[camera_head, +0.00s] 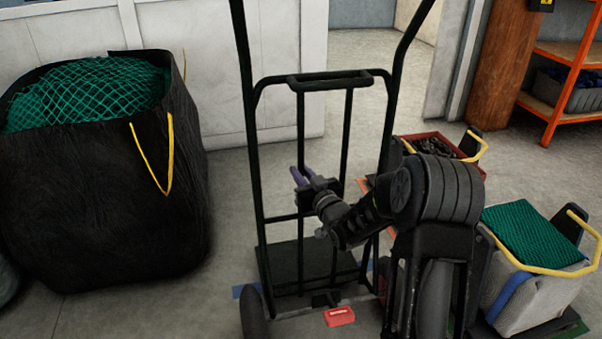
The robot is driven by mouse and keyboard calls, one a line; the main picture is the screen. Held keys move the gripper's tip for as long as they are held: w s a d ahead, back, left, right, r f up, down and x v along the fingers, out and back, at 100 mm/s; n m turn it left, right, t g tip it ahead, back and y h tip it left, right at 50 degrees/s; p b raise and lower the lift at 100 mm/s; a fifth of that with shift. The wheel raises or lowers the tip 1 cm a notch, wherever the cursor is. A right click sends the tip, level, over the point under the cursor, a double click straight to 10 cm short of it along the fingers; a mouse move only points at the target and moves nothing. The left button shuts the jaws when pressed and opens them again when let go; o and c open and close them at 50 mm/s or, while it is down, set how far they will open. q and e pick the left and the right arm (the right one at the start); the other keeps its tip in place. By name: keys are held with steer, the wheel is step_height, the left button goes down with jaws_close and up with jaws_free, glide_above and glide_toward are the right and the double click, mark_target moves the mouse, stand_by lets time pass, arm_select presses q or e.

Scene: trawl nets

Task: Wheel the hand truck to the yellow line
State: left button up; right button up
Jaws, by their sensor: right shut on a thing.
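The hand truck (330,82) stands upright in the middle of the head view, a dark green-black tube frame with a flat base plate low down. My right gripper (302,177) has purplish fingertips and is shut on an inner upright bar of the hand truck, about halfway up the frame. My right arm hides part of the truck's right side and lower right. My left gripper is not in view. No yellow line on the floor shows in this view.
A big black bag (100,200) with green netting (88,92) stands at left. At right are a red crate (478,168) and a grey tub (535,298) with green net. An orange shelf (562,118) stands far right.

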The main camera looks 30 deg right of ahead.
jaws_close()
stand_by(0.6)
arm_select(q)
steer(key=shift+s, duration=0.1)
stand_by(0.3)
